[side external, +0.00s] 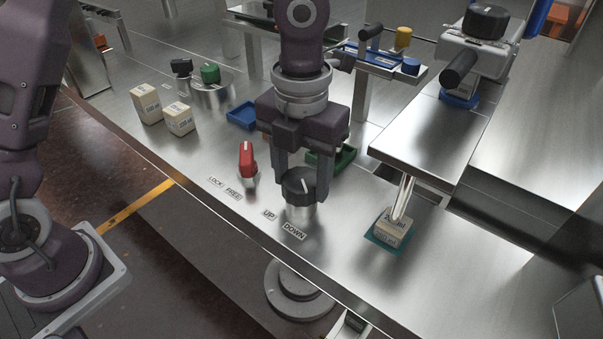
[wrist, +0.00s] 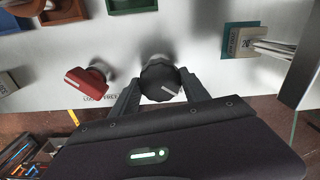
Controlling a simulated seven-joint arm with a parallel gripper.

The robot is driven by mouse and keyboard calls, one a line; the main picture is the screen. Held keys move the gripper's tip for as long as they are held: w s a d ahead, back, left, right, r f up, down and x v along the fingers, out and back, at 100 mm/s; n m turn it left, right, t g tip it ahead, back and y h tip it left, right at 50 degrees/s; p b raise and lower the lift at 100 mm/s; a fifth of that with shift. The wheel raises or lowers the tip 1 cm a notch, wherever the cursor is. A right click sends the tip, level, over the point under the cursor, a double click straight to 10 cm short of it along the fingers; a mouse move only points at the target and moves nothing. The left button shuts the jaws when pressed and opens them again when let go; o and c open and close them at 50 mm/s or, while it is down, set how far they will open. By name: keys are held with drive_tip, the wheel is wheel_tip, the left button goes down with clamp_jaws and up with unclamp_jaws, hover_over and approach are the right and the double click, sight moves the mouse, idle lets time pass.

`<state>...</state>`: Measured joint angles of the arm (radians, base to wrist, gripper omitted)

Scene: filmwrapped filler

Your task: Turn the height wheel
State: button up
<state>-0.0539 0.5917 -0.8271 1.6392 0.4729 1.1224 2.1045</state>
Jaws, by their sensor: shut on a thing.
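The height wheel (side external: 300,187) is a black knob with a white pointer line on a metal post, beside the UP and DOWN labels (side external: 293,231). In the wrist view the wheel (wrist: 160,80) sits between my fingers, its white line pointing to the lower right. My gripper (side external: 303,180) comes down from above and is shut on the wheel, one finger on each side. A red lever knob (side external: 247,158) stands to the left, by the LOCK and FREE labels (side external: 225,187). It also shows in the wrist view (wrist: 86,82).
Two cream boxes (side external: 163,110) stand at the back left, near a green knob (side external: 210,73). A blue tray (side external: 242,115) and a green tray (side external: 330,156) lie behind my gripper. A cream box (side external: 392,228) sits on a teal pad under a nozzle at the right.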

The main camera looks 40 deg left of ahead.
sight(301, 178)
drive_tip(key=shift+m, duration=1.9)
drive_tip(key=o, duration=1.4)
drive_tip(key=shift+c, duration=0.2)
wheel_tip(301, 178, up, 7)
drive_tip(key=shift+r, duration=0.1)
